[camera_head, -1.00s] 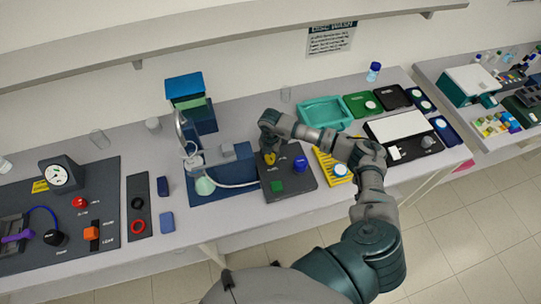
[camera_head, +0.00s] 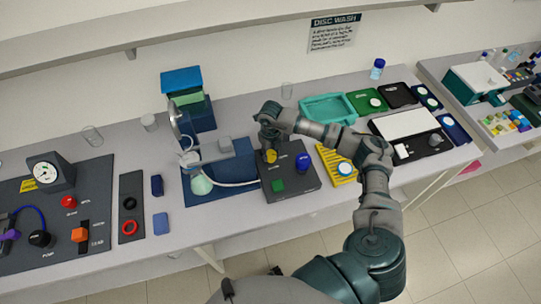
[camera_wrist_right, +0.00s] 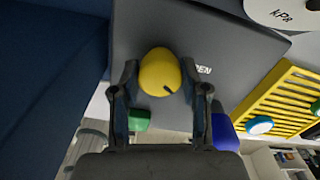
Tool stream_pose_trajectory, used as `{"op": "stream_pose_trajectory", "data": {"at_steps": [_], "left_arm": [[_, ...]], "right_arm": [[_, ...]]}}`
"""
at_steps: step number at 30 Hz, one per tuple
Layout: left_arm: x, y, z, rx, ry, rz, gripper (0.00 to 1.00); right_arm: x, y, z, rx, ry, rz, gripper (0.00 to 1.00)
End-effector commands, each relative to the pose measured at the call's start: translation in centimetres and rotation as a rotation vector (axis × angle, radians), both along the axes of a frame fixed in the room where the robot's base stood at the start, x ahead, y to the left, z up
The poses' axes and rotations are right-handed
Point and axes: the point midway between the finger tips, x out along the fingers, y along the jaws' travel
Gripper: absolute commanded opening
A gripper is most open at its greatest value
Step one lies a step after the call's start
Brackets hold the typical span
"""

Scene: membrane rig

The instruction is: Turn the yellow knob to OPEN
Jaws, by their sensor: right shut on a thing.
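The yellow knob (camera_head: 271,156) stands on a dark grey control box (camera_head: 306,181) in the middle of the bench. My right gripper (camera_wrist_right: 159,78) is shut on the yellow knob (camera_wrist_right: 160,66), with one finger on each side in the wrist view. A dark line marks the knob and points to the lower right there. A printed label, partly cut off and ending in "EN", lies right of the knob. In the head view the gripper (camera_head: 268,135) comes from above and partly hides the knob. My left gripper is not in view.
A green button (camera_head: 278,186) and a blue knob (camera_head: 302,164) sit on the same box, close to the gripper. A flask (camera_head: 200,184) on a stand is to the left, a yellow rack (camera_head: 329,158) to the right. A teal tray (camera_head: 327,107) lies behind.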

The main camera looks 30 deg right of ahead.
Motion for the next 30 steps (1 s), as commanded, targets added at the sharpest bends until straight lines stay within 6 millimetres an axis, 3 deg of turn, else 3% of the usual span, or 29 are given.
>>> {"op": "stream_pose_trajectory", "data": {"at_steps": [15,30], "left_arm": [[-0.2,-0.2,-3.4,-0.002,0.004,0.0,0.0],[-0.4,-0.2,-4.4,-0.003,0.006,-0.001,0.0]], "right_arm": [[0.5,-0.1,0.4,-0.002,-0.02,0.433,0.1],[0.5,0.0,0.6,-0.002,-0.021,0.608,0.1]]}}
